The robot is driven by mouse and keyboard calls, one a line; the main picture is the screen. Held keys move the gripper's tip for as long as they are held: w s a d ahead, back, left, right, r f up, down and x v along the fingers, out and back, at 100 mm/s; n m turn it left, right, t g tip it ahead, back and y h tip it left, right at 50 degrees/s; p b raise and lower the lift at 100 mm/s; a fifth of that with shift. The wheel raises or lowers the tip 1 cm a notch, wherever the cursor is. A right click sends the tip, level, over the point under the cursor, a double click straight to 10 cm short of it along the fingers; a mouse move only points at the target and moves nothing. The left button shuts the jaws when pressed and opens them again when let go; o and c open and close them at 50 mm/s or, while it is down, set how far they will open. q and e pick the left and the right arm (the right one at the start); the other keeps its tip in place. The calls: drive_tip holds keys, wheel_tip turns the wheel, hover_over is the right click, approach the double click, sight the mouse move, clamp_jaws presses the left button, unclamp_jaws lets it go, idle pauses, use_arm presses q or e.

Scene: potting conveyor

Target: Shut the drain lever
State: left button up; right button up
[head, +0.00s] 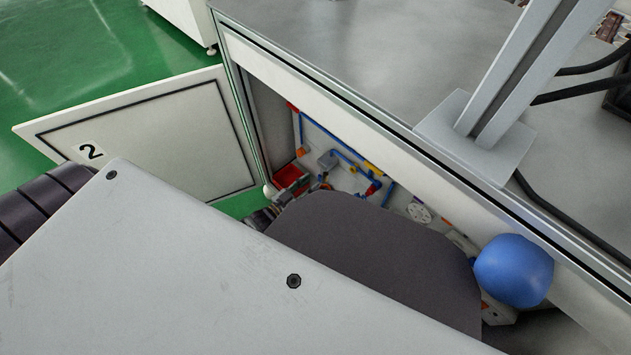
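The open cabinet shows blue pipes (345,150) with red, orange and yellow fittings on a pale back panel. A small red part (374,188) sits on the piping, and a yellow part (373,168) is just above it. I cannot tell which piece is the drain lever or how it is set. My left gripper (290,192) is at the left side of the opening, small and mostly hidden behind my own arm and body. I cannot make out whether its fingers are open or touching anything. My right gripper is not in view.
The cabinet door (160,130), marked 2, stands open to the left. The grey worktop (370,60) overhangs the opening, with a metal post (510,85) and black cables on it. A red bin (288,176) is low inside. My own parts cover the lower picture.

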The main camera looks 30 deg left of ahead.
sight(319, 177)
use_arm(q)
drive_tip(key=shift+b+x, duration=0.5)
drive_tip(key=shift+x, duration=1.25)
clamp_jaws()
